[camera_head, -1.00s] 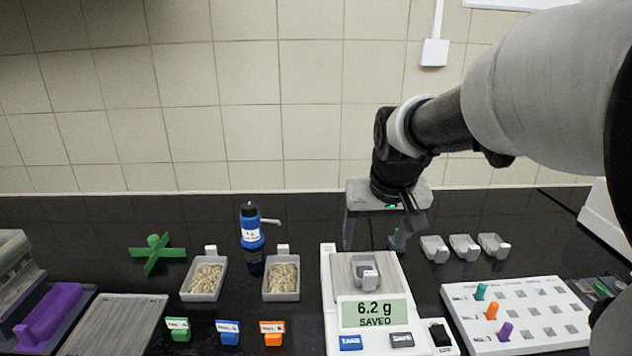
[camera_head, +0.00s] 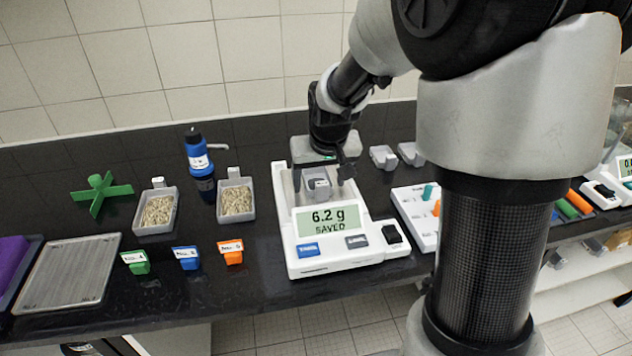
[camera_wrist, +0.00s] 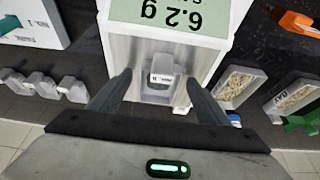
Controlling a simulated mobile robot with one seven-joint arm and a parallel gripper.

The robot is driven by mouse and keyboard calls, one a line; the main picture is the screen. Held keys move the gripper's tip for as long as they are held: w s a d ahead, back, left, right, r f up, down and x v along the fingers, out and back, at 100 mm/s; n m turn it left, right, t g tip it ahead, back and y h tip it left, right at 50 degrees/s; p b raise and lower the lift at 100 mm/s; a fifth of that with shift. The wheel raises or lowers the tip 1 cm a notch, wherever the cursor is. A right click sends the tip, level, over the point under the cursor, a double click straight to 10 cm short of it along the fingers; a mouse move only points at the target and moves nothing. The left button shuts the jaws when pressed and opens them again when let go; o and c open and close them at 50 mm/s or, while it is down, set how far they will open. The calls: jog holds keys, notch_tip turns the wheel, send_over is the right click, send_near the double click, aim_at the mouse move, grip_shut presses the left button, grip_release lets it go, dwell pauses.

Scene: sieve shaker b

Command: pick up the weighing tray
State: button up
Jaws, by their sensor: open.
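The weighing tray (camera_head: 317,186) is a small grey scoop with a white-labelled tab. It sits on the pan of the white balance (camera_head: 347,255), whose display reads 6.2 g SAVED. My gripper (camera_head: 322,183) hangs over the balance pan from behind. In the wrist view the weighing tray (camera_wrist: 160,80) lies between the two dark fingers of my gripper (camera_wrist: 157,85), with a gap on each side. The fingers are open and hold nothing. I cannot tell how high the fingertips are above the pan.
Two grain-filled trays (camera_head: 141,227) (camera_head: 222,216) and a blue bottle (camera_head: 199,160) stand left of the balance. Several coloured clips (camera_head: 186,258) lie in front. Spare grey trays (camera_head: 383,157) and a white peg board (camera_head: 408,205) are to the right. A green cross (camera_head: 99,194) stands at far left.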

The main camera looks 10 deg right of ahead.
jog(key=c, duration=1.1)
